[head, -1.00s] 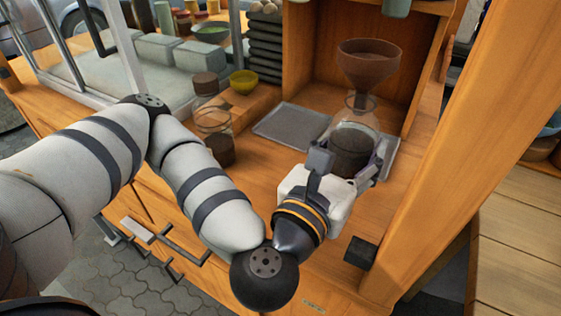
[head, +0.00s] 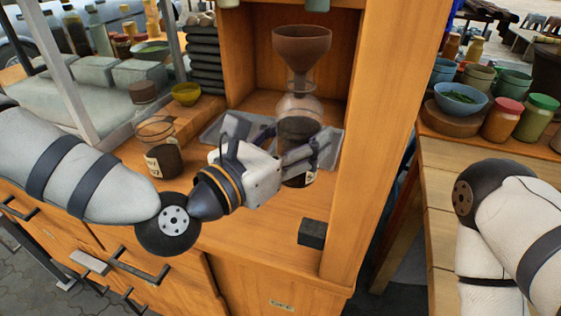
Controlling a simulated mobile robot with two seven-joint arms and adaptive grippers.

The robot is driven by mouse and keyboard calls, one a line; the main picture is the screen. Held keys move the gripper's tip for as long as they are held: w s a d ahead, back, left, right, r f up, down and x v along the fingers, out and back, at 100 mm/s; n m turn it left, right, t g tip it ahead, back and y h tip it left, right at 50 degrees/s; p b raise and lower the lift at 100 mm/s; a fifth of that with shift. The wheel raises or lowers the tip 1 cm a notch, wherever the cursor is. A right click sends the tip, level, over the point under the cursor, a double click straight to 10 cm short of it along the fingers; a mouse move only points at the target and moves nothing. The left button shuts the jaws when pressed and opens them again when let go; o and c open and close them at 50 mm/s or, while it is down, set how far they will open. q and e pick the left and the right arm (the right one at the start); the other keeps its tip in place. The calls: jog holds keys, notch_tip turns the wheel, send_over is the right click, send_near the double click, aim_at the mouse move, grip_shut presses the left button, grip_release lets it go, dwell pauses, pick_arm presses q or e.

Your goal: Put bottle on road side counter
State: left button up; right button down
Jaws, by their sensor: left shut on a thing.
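My left gripper (head: 301,153) is shut on a clear glass bottle (head: 297,128) with dark contents and a pale label low on its side. The bottle is upright at the front of the open wooden cabinet, by a grey tray. A brown funnel (head: 302,45) shows above it, with its stem at the bottle's mouth. I cannot tell whether the bottle's base touches the surface. The orange wooden counter (head: 250,225) lies below. A slatted wooden counter (head: 440,185) stands to the right, past a post. My right arm is at the right; its gripper is out of view.
A second glass jar (head: 157,147) with dark contents stands left of my gripper. A small black block (head: 312,233) sits near the counter's front edge. The thick wooden post (head: 375,130) stands close right of the bottle. Bowls and jars line the right counter's back; its front is bare.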

pick_arm(q)
notch_tip(320, 180, down, 5)
jog(key=shift+r, duration=0.1)
pick_arm(e)
jog(key=shift+s+f, duration=0.3)
pick_arm(q)
jog(key=shift+f+b, duration=0.25)
jog(key=shift+b, duration=0.1)
jog(key=o, duration=1.4)
jog(key=shift+o, duration=0.2)
pick_arm(e)
jog(key=shift+s+f, duration=0.15)
pick_arm(q)
jog(key=shift+r, duration=0.1)
